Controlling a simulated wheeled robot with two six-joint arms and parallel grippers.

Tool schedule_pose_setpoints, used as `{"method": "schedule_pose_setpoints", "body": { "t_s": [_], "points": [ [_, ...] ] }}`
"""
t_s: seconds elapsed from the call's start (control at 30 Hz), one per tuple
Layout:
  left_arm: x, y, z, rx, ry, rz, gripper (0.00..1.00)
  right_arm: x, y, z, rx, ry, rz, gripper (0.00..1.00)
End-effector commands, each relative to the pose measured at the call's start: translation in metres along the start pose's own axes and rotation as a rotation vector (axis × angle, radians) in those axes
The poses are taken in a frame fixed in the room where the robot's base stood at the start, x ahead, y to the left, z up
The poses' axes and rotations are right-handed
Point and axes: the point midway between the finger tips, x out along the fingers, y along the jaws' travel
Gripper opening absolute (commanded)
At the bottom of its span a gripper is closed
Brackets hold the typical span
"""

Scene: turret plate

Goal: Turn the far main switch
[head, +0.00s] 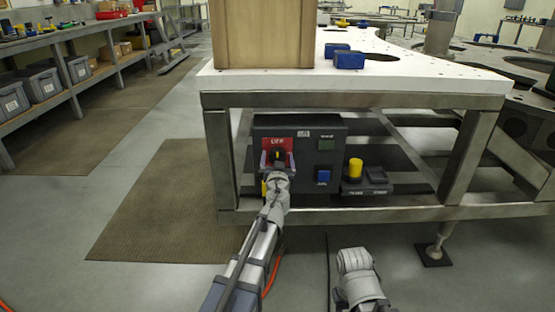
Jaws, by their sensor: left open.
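A dark grey control box (330,180) sits on the lower frame beneath the white plate. On its left side is a red panel (270,145) with a black rotary main switch (278,154). My left gripper (276,162) is at the switch, its jaws open around or just in front of the knob. I cannot tell whether they touch it. The gripper and wrist hide the lower part of the red panel. The knob's exact angle is too small to read. Of my right arm only a grey link shows at the bottom; its jaws do not show.
A blue button (323,176) and a small greenish display (326,144) are on the same box. A smaller box with a yellow knob (355,168) stands to its right. Steel frame bars (340,215) run below and above. Blue blocks (349,60) lie on the white plate.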

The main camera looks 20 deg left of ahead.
Motion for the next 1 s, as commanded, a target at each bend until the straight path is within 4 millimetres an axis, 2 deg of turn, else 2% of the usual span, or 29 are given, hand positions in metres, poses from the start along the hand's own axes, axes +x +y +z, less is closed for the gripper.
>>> {"method": "schedule_pose_setpoints", "body": {
  "t_s": [0.1,0.83,1.0],
  "points": [
    [-0.0006,-0.0001,0.0000,0.000,0.000,0.000,0.99,0.0000,0.0000,0.0000,0.000,0.000,0.000,0.50],
    [-0.0008,0.0000,0.0000,0.000,0.000,0.000,0.17,0.0000,0.0000,0.0000,0.000,0.000,0.000,0.50],
    [-0.0008,0.0000,0.0000,0.009,0.000,0.000,0.16,0.0000,0.0000,0.0000,0.000,0.000,0.000,0.50]
  ]
}}
